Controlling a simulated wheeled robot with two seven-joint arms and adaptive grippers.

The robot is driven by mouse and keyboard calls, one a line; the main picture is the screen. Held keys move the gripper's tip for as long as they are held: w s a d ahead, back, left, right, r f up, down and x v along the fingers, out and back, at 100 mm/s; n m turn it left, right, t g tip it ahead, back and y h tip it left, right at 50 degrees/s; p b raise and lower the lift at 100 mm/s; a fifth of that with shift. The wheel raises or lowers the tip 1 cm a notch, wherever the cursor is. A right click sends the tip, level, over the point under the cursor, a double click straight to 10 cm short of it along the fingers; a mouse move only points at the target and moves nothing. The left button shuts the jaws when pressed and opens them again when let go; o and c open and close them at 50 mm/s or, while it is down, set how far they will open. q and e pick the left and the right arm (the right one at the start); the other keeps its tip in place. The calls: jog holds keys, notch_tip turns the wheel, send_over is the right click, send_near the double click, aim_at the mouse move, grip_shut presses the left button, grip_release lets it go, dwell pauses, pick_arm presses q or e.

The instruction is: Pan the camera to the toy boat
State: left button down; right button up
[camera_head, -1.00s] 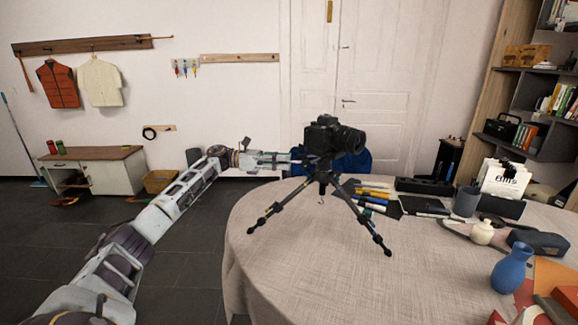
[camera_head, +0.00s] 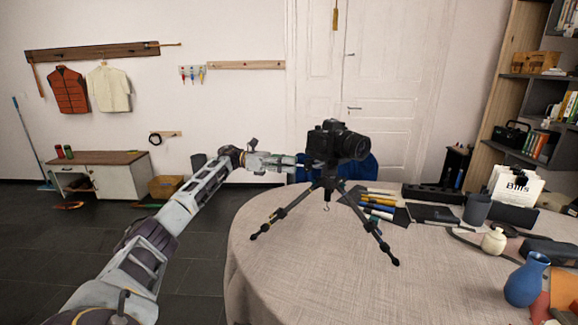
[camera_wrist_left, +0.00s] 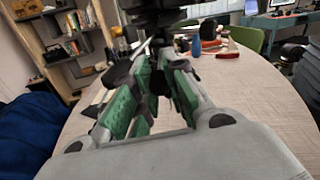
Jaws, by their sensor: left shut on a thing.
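A black camera (camera_head: 325,142) stands on a tripod (camera_head: 327,181) with its legs spread on the round table. Its lens points right and somewhat toward me. My left gripper (camera_head: 298,162) reaches the left side of the tripod head, just below the camera. In the left wrist view its green-padded fingers (camera_wrist_left: 150,78) are shut on a dark part that looks like the tripod handle; the fingers hide much of it. My right gripper is not in view.
The cloth-covered round table (camera_head: 290,280) has bare cloth at the front left. Pens (camera_head: 378,205), a dark cup (camera_head: 477,208), a cream jar (camera_head: 494,240) and a blue vase (camera_head: 526,279) stand or lie to the right. A blue chair (camera_head: 358,172) is behind the tripod.

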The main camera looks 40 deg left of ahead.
pick_arm(q)
jog(key=c, duration=1.4)
grip_release()
jog(key=shift+o, duration=0.2)
jog(key=shift+a, duration=0.1)
jog(key=v, duration=1.2)
jog(key=shift+r, duration=0.1)
